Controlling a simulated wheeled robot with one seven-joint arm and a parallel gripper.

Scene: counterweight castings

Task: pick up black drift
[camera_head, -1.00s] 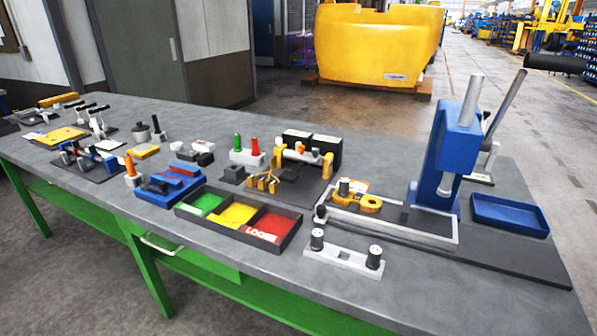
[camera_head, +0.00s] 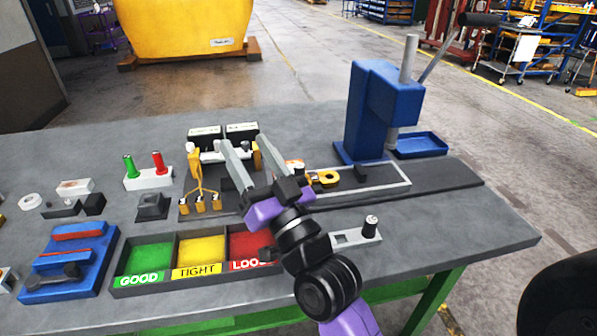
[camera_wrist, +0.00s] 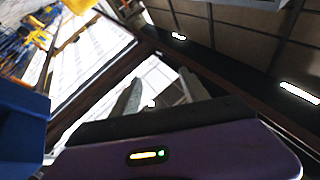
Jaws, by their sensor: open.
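I cannot single out the black drift with certainty. A short black cylinder with a pale top (camera_head: 370,226) stands upright on the right end of a light metal block (camera_head: 345,238) at the front of the bench. The block's left part is hidden behind my arm. My gripper (camera_head: 242,143) is open and empty, above the bench's middle, its two grey fingers pointing to the back. It is apart from the black cylinder, to its upper left in the head view. The wrist view shows the spread fingers (camera_wrist: 155,92) against walls and floor, with no bench object between them.
A three-part tray (camera_head: 112,268) with green, yellow and red compartments lies front left of my arm. A blue press (camera_head: 372,110) stands behind right, beside a blue tray (camera_head: 422,146). A yellow ring part (camera_head: 328,178) lies near the press. The bench's right front is clear.

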